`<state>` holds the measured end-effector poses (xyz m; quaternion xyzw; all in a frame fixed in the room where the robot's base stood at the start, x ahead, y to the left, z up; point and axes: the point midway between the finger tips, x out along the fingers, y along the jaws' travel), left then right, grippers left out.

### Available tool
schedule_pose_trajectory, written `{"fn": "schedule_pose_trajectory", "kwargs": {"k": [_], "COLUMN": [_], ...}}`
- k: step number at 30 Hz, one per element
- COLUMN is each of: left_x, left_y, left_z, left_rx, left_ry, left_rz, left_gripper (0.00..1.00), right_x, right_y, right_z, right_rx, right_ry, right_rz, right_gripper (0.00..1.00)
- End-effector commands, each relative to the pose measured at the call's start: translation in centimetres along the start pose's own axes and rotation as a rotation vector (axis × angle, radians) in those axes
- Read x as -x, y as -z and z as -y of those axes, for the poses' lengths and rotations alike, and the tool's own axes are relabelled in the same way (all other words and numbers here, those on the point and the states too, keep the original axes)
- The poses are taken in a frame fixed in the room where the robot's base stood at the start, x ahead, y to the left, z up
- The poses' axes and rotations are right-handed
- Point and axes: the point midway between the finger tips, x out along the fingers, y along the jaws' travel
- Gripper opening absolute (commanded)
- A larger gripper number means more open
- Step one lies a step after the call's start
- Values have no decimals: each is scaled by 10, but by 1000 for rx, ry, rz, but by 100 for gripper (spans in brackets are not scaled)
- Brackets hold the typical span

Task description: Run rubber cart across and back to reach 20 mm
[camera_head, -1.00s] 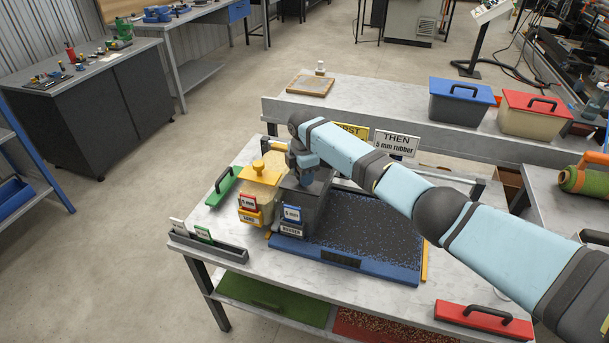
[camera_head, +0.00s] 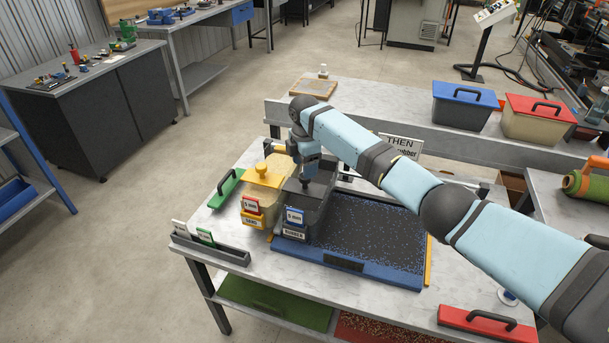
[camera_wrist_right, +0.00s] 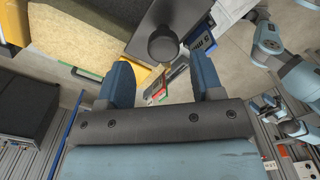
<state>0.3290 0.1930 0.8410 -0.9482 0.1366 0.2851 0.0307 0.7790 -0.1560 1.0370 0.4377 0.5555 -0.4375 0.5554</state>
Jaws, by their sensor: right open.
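The dark grey rubber cart (camera_head: 322,210) stands at the left end of the blue-edged turf bed (camera_head: 388,272), beside the yellow sand cart (camera_head: 265,178). A blue "5 mm" tag and a "RUBBER" label are on its front. Dark infill with blue flecks (camera_head: 375,235) covers the bed to its right. My right gripper (camera_head: 309,176) is above the rubber cart, pointing down. In the right wrist view its open fingers (camera_wrist_right: 163,82) stand apart, with the cart's round dark knob (camera_wrist_right: 163,42) beyond the tips, not clasped.
The "THEN" sign (camera_head: 402,146) is partly hidden by my arm. Lidded bins (camera_head: 462,108) stand on the bench behind.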

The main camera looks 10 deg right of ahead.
Motion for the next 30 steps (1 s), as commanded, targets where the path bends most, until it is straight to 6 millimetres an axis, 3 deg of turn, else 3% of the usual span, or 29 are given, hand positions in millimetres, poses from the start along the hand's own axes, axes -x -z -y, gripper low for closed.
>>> {"fn": "schedule_pose_trajectory", "kwargs": {"k": [6,12,18,30], "left_x": [-3,-5,-5,-8], "left_y": [-5,-7,-8,-13], "left_z": [0,0,0,1], "left_rx": [0,0,0,0], "left_ry": [0,0,0,0], "left_rz": [0,0,1,3], "left_gripper": [61,61,61,61], "right_x": [51,81,91,92], "right_y": [1,1,2,0], "right_z": [-2,-2,-1,0], "right_rx": [1,1,1,16], "right_ry": [-5,-3,-1,-8], "right_rz": [0,0,0,0], "right_gripper": [60,60,60,61]}}
